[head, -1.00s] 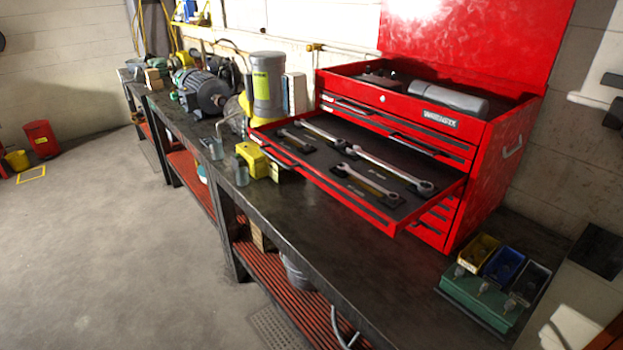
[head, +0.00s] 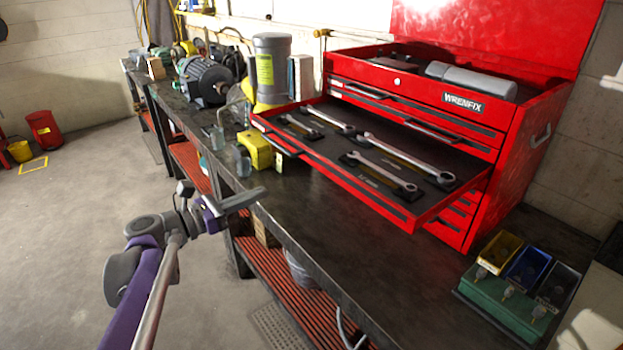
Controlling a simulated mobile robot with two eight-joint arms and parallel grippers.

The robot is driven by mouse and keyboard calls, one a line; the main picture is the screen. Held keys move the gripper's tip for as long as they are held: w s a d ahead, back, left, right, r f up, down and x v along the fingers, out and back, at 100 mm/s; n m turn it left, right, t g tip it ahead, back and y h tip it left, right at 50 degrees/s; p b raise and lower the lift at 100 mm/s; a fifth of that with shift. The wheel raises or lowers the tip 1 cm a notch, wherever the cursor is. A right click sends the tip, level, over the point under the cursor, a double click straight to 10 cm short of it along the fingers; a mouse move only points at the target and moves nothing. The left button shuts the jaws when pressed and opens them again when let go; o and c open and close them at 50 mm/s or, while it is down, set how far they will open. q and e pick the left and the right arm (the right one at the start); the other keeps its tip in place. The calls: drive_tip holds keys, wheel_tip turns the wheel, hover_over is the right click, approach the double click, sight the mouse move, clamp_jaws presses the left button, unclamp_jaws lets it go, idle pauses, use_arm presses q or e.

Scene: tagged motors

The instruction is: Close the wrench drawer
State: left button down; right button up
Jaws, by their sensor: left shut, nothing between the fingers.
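The wrench drawer (head: 345,180) of the red tool chest (head: 500,148) is pulled far out over the workbench. Several wrenches lie in it on a dark liner, among them a long one (head: 405,157) and a shorter one in front (head: 380,172). My left gripper (head: 258,195) is shut and empty. In the picture it is left of and below the drawer's front, near the bench's front edge, and it appears apart from the drawer. My right gripper is out of view.
A yellow block (head: 254,149) and a glass jar (head: 242,160) stand by the drawer's left end. A grey-and-yellow canister (head: 271,70) and a motor (head: 205,80) stand farther back. Small coloured bins (head: 528,268) sit at right. The bench front (head: 350,250) is mostly clear.

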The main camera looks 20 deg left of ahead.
sight(318, 169)
use_arm(q)
drive_tip(key=p+x, duration=0.1)
drive_tip(key=x, duration=1.2)
drive_tip(key=shift+w+d+r+p, duration=0.1)
drive_tip(key=shift+w+d+p, duration=0.15)
drive_tip(key=shift+d+p, duration=0.1)
